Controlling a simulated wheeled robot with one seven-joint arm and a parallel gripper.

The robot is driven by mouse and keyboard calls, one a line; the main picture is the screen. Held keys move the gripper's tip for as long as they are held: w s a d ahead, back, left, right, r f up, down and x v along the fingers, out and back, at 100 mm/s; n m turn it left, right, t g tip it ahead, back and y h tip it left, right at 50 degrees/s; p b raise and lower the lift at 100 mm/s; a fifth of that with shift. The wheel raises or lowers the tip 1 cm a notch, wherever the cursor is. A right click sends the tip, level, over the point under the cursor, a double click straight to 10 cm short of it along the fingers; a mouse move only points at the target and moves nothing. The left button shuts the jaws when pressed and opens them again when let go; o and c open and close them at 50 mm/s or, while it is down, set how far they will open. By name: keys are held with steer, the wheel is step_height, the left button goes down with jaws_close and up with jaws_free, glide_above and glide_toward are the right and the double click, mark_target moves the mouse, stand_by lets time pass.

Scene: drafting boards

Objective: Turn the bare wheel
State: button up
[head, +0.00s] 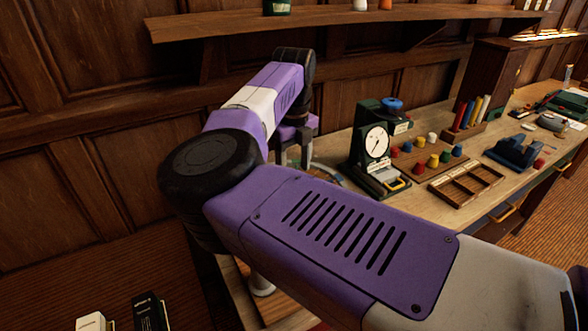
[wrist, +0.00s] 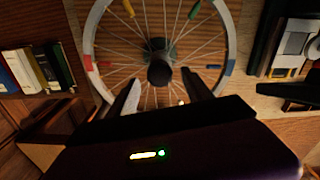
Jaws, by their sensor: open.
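The bare wheel (wrist: 232,38) fills the upper middle of the wrist view. It has a pale grey rim, thin spokes, a dark hub and several coloured pieces in red, blue, yellow and green. My gripper (wrist: 160,78) is open, its two fingers apart on either side of the hub in the picture. I cannot tell whether a finger touches the spokes or the hub. In the head view my gripper hangs at the end of my purple arm above the bench. Only a small curved part of the wheel seems to show there; my arm hides most of it.
A green dial gauge stand (head: 374,142) stands right of my gripper. Several coloured pegs and a wooden compartment tray (head: 466,184) lie farther right. A wall shelf (head: 340,22) runs above my arm. Books (wrist: 38,68) stand left in the wrist view.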

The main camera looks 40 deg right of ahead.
steer(key=shift+f, duration=0.9)
jaws_close()
